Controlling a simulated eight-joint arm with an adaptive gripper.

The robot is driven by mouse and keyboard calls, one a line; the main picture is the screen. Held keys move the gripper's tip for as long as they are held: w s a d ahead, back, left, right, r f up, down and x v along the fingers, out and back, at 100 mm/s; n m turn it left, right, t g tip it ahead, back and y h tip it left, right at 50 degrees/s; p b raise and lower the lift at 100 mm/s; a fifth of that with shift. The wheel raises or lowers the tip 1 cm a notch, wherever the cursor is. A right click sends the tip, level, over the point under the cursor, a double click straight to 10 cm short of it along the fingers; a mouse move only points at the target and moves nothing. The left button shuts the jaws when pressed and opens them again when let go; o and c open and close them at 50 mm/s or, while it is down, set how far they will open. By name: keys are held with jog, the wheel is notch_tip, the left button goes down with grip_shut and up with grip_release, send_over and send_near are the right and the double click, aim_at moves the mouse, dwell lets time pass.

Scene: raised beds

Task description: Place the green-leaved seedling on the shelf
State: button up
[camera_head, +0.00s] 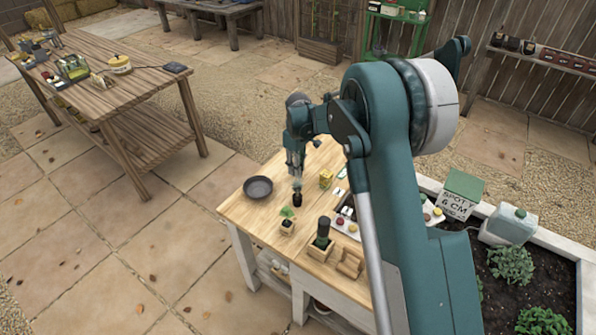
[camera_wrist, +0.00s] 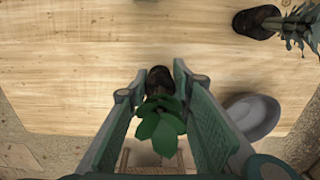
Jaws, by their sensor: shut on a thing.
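In the wrist view a green-leaved seedling (camera_wrist: 160,124) with a dark root plug sits between the two fingers of my gripper (camera_wrist: 168,95). The gripper is shut on it. In the head view my gripper (camera_head: 296,178) is low over the light wooden table, and the dark plug (camera_head: 297,199) shows below its fingers; the leaves are hard to make out there. A wooden shelf (camera_head: 545,60) with several small pots is on the fence at the back right. A green rack (camera_head: 397,16) stands left of it; I cannot tell which is the task's shelf.
A grey bowl (camera_head: 258,188) lies left of my gripper. A small pot (camera_head: 287,228) with green leaves and a wooden box (camera_head: 320,249) with a dark-green upright thing stand at the table front. A second dark-plugged plant (camera_wrist: 258,22) shows in the wrist view. A raised bed is at right.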

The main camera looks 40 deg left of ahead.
jog(key=shift+f, duration=0.6)
jog(key=shift+f, duration=0.15)
jog(key=o, duration=0.7)
notch_tip(320, 180, up, 12)
jog(key=shift+r+p, duration=0.2)
jog(key=shift+p, duration=0.35)
dwell(0.4)
dwell(0.3)
